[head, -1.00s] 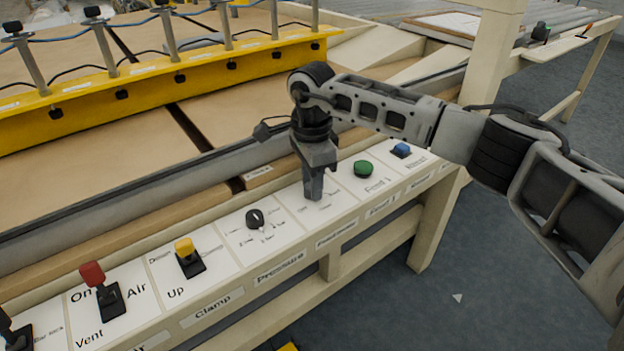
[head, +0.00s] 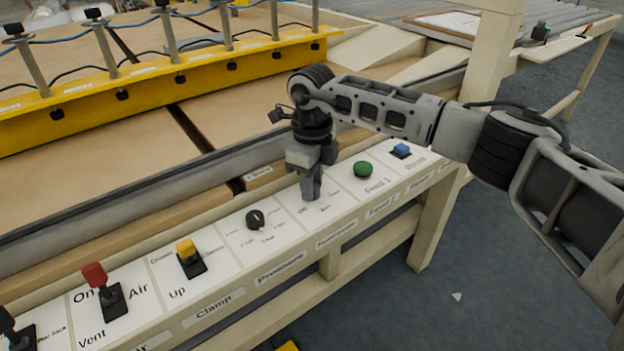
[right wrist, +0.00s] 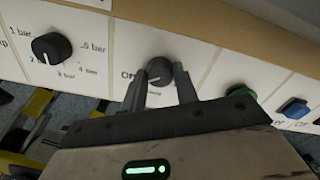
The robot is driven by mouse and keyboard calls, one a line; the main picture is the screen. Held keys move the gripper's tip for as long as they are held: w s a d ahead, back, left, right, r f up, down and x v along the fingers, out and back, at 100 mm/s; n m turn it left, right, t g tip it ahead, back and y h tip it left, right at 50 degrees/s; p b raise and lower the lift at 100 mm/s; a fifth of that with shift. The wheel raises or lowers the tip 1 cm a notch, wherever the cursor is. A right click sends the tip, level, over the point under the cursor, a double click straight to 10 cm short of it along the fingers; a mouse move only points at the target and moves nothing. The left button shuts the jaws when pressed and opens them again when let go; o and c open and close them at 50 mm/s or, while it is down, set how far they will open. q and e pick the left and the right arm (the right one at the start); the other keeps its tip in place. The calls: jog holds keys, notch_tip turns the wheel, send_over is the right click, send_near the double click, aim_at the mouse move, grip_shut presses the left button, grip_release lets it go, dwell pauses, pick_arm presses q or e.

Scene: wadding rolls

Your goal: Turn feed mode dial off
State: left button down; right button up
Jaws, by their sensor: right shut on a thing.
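The feed mode dial is a small dark round knob (right wrist: 160,71) on a white panel plate, seen in the right wrist view with part of an "On" or "Off" label at its left. My right gripper (right wrist: 170,78) is shut on this dial, one finger on each side. In the head view my right gripper (head: 312,192) points down onto the plate between the pressure dial and the green button, and hides the feed mode dial. My left gripper is in neither view.
The pressure dial (head: 255,219) is left of my gripper, then a yellow lever (head: 187,249) and a red lever (head: 95,275). A green button (head: 363,169) and a blue button (head: 401,150) are to the right. A yellow beam (head: 150,83) crosses behind.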

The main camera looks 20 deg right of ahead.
jog(key=shift+r+m, duration=0.1)
jog(key=shift+m, duration=0.6)
jog(key=o, duration=1)
notch_tip(320, 180, up, 16)
jog(key=shift+f, duration=0.1)
